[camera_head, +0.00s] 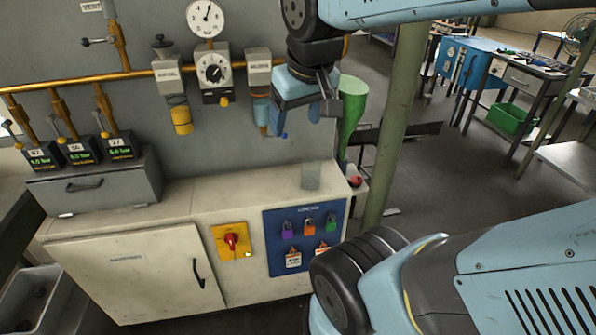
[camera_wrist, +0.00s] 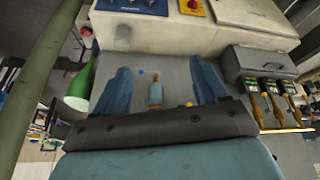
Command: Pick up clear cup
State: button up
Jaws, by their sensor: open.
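The cream cabinet (camera_head: 130,262) carries a grey gauge box (camera_head: 95,186) at left. Brass pipes, gauges and valves (camera_head: 216,72) project from the grey panel. A green funnel-shaped thing (camera_head: 352,103) and a green post (camera_head: 394,130) stand right of the cup. Cabinet top left of the cup is clear.

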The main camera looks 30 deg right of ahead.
jog(key=o, duration=0.4)
jog(key=w+d+f+g, duration=0.1)
jog(key=f, duration=0.1)
jog(key=w+f+n+g+h, duration=0.1)
jog(key=w+f, duration=0.1)
jog(key=w+d+f+n+g+h, duration=0.1)
jog(key=w+f, duration=0.1)
jog(key=shift+d+f+g, duration=0.3)
jog(key=shift+f, duration=0.05)
jog(key=shift+o, duration=0.2)
jog(key=w+d+f+n+g+h, duration=0.1)
jog(key=w+f+n+g+h, duration=0.1)
jog(key=w+f+n+h, duration=0.3)
jog(key=w+d+f+g+h, duration=0.2)
jog(key=w+f, duration=0.1)
jog(key=f, duration=0.4)
jog(key=n+t+h, duration=0.7)
jog(key=n+h, duration=0.1)
jog(key=n, duration=0.5)
send_near(311, 174)
jog(key=w+a+f, duration=0.1)
jog(key=w+f, duration=0.1)
jog(key=shift+a+f, duration=0.3)
jog(key=shift+a, duration=0.1)
jog(key=shift+w+d+f, duration=0.15)
jog(key=shift+d, duration=0.3)
jog(key=x, duration=1.2)
jog(key=shift+w+d, duration=0.25)
jog(key=shift+d, duration=0.15)
